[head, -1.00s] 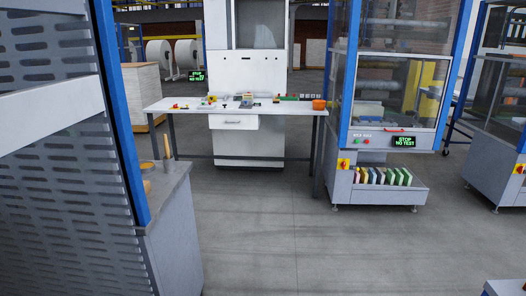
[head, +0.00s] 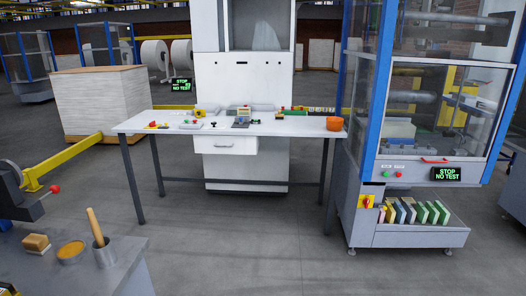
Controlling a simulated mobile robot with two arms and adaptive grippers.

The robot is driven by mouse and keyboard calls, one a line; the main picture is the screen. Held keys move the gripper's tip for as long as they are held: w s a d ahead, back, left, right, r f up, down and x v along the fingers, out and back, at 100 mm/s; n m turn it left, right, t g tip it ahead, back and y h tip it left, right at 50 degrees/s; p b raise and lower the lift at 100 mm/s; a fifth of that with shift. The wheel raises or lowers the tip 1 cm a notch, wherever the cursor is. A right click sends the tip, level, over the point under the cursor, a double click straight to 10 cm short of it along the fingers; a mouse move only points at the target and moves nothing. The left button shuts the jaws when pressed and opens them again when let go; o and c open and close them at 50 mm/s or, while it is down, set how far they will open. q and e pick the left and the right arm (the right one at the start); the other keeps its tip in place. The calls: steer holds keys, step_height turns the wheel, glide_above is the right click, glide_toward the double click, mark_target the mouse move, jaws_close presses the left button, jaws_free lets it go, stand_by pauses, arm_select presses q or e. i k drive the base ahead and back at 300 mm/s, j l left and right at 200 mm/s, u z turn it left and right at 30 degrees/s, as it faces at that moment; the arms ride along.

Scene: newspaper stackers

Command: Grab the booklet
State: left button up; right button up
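Several upright thin items that look like booklets (head: 410,212), in yellow, white, dark and green, stand in a row. They are on the low front shelf (head: 420,239) of the machine at the right. They lean slightly and are too small for me to read any covers. I cannot tell which one is the booklet of the task. Neither of my grippers is in the head view.
A pallet stack (head: 98,105) stands behind. The middle floor is clear.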

mark_target(241, 111)
steer(key=i, duration=3.55)
